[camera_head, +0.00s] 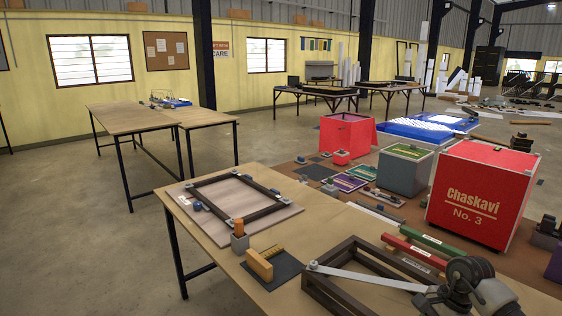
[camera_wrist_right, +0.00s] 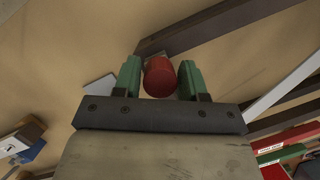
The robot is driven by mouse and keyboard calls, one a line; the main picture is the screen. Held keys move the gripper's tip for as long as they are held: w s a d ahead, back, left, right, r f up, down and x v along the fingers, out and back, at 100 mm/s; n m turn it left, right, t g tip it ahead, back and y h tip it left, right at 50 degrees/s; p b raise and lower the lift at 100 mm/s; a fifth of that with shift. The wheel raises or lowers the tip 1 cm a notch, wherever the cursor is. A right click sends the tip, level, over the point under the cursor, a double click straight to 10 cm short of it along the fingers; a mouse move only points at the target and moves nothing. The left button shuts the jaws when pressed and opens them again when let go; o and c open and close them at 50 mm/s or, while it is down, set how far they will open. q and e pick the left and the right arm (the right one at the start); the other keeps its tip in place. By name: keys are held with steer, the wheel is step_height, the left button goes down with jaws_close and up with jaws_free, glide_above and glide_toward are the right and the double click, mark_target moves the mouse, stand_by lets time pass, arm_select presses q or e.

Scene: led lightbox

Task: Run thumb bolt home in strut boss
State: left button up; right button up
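A dark brown rectangular frame (camera_head: 335,289) lies at the table's front right, and a pale flat strut (camera_head: 375,280) runs across it from a fixing at its left corner. The strut's right end meets my right arm, which hides the boss area in the head view. In the right wrist view, a red round knob (camera_wrist_right: 159,82), apparently the thumb bolt, sits between the green fingers of my right gripper (camera_wrist_right: 160,70). The fingers flank it closely; whether they press on it is unclear. The bolt's shank and hole are hidden. My left gripper is out of view.
Red (camera_head: 413,252) and green (camera_head: 433,244) bars lie just behind the frame. A large red box (camera_head: 480,195) stands behind them. Another frame on a board (camera_head: 240,205) and a yellow block (camera_head: 259,264) are to the left.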

jaws_close()
steer(key=shift+m+t, duration=0.4)
steer(key=shift+m, duration=1.3)
steer(key=m+t, duration=0.1)
steer(key=m, duration=0.2)
steer(key=m+t+h, duration=0.1)
steer(key=m, duration=0.3)
steer(key=shift+m+p, duration=0.3)
steer(key=shift+p, duration=0.1)
steer(key=shift+o, duration=2.2)
jaws_free()
